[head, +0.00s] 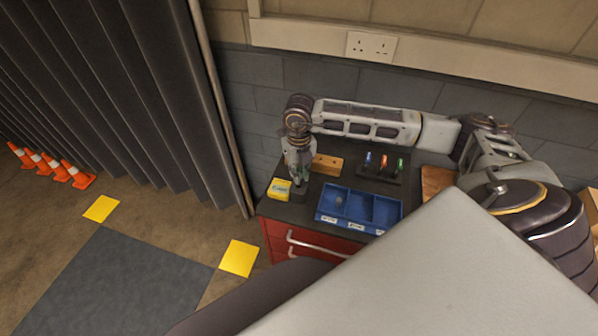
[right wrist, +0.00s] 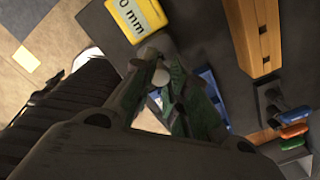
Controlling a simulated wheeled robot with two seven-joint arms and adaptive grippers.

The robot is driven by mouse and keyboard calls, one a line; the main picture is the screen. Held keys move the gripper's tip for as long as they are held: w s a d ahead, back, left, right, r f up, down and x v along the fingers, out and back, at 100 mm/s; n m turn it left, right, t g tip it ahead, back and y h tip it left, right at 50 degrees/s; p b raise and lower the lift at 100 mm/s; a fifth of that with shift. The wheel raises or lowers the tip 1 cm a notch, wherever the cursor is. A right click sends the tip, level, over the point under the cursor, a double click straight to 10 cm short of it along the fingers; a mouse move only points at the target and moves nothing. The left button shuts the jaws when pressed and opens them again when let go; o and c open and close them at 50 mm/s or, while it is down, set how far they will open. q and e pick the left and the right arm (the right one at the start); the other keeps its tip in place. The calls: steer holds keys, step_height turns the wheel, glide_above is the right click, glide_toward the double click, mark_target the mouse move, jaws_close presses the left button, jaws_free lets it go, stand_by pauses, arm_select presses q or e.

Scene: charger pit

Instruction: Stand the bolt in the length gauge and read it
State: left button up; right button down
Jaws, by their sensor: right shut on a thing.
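My right gripper (head: 297,180) points down at the left end of the dark worktop, beside a yellow block (head: 279,188). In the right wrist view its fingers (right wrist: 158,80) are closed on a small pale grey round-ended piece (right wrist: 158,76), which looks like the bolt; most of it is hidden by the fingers. The yellow block (right wrist: 138,16) shows a white label ending in "0 mm". A grey rounded piece (right wrist: 160,44) sits next to it, just past the fingertips; it may be part of the gauge. I cannot tell whether the bolt touches it. My left gripper is not in view.
A blue tray (head: 346,217) with labelled compartments stands at the worktop's front edge. Behind it are a wooden block (head: 327,165) and a dark rack (head: 378,174) with blue, red and green handled tools. Red drawers (head: 277,238) are below; a wall stands behind.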

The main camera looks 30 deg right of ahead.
steer(key=shift+f+b, duration=1.85)
steer(key=shift+f, duration=0.45)
stand_by(1.8)
steer(key=c, duration=1.3)
jaws_free()
steer(key=shift+r, duration=6.05)
